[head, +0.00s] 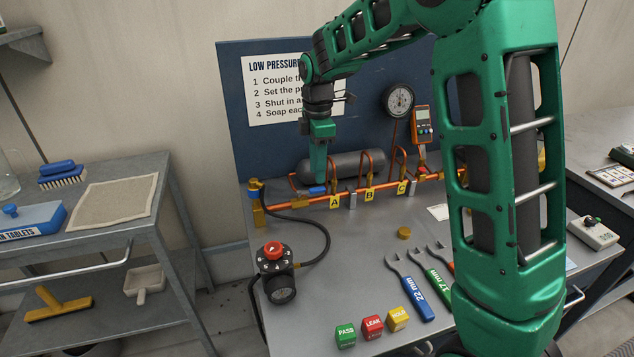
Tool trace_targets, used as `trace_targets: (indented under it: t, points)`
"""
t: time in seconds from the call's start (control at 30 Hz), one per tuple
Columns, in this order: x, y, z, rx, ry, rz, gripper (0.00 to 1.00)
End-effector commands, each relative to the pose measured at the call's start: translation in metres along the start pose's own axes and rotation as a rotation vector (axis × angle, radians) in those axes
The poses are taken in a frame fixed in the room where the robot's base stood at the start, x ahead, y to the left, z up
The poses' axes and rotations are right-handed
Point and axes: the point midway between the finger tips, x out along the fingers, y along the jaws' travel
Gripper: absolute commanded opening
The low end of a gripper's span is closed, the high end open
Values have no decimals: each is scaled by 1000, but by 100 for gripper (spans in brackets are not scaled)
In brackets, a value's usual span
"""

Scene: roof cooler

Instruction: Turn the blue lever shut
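The blue lever (316,190) is a small blue handle on the copper pipe (358,193), just left of the yellow tag A (334,202). It appears to lie along the pipe, but its exact angle is too small to tell. My gripper (318,180) points down from above with its tip right at the lever. I cannot tell whether it touches the lever. Its fingers overlap in this view, so the gap between them is hidden.
A grey cylinder (345,164) lies behind the pipe, near a dial gauge (398,101). A black hose runs to the regulator with a red knob (274,249). Wrenches (411,288) and coloured blocks (372,327) lie in front. My arm covers the bench's right part.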

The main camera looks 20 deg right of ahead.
Motion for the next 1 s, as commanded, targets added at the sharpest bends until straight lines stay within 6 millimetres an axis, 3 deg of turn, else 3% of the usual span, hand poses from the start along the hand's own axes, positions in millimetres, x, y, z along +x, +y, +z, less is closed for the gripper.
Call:
trace_targets:
  t: [0.1, 0.3, 0.7, 0.83, 1.0]
  points:
    - [20, -1, 0, 1, -1, -2, 33]
    - [41, 0, 0, 1, 0, -1, 33]
    - [47, 0, 0, 1, 0, 1, 33]
    - [47, 0, 0, 1, 0, 1, 2]
    - [47, 0, 2, 3, 0, 1, 0]
